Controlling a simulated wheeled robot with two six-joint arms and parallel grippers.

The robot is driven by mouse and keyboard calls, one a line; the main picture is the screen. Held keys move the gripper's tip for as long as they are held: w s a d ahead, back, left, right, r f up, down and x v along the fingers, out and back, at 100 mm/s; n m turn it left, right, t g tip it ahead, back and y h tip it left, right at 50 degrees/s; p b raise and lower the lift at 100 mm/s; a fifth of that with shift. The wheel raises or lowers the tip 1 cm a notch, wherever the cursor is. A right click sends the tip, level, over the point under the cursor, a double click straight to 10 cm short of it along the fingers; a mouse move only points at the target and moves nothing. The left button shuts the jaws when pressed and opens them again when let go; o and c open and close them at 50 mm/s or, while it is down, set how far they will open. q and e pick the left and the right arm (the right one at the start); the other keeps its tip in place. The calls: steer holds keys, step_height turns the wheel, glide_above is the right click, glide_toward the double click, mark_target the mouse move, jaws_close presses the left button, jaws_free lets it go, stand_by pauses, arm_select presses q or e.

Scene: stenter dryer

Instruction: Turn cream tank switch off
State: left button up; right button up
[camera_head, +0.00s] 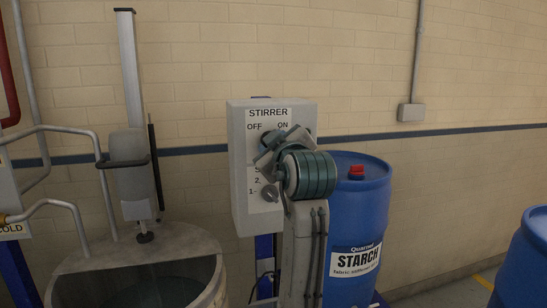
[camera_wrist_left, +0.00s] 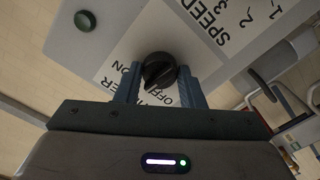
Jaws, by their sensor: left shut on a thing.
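The pale grey control box labelled STIRRER (camera_head: 240,170) hangs at the wall, with OFF at the left and ON at the right of its upper label. My left gripper (camera_head: 270,150) is against the upper part of its face and hides the switch there. In the left wrist view, a black rotary knob (camera_wrist_left: 158,70) sits between the two fingers of my left gripper (camera_wrist_left: 158,88), which is shut on it. The ON and OFF lettering is partly covered by the fingers. Which mark the knob points at, I cannot tell. My right gripper is not in view.
A round green button (camera_wrist_left: 85,20) and SPEED marks are on the box face. A tank (camera_head: 212,245) with a stirrer motor (camera_head: 130,175) stands at left. A blue STARCH drum (camera_head: 365,215) stands right of the box. Another blue drum (camera_head: 525,265) is at far right.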

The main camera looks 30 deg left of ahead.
arm_select(q)
steer(key=n+b, duration=0.5)
steer(key=n, duration=0.1)
steer(key=shift+f, duration=0.2)
steer(key=n+b, duration=0.2)
steer(key=n, duration=0.1)
steer(key=shift+r, duration=0.1)
steer(key=shift+n+b, duration=0.4)
steer(key=shift+b, duration=0.05)
steer(key=shift+n+b, duration=0.3)
steer(key=shift+n, duration=0.2)
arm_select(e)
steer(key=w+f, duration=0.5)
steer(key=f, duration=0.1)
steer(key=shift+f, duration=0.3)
arm_select(q)
steer(key=o, duration=1)
steer(key=shift+r, duration=0.1)
steer(key=shift+s+d, duration=0.1)
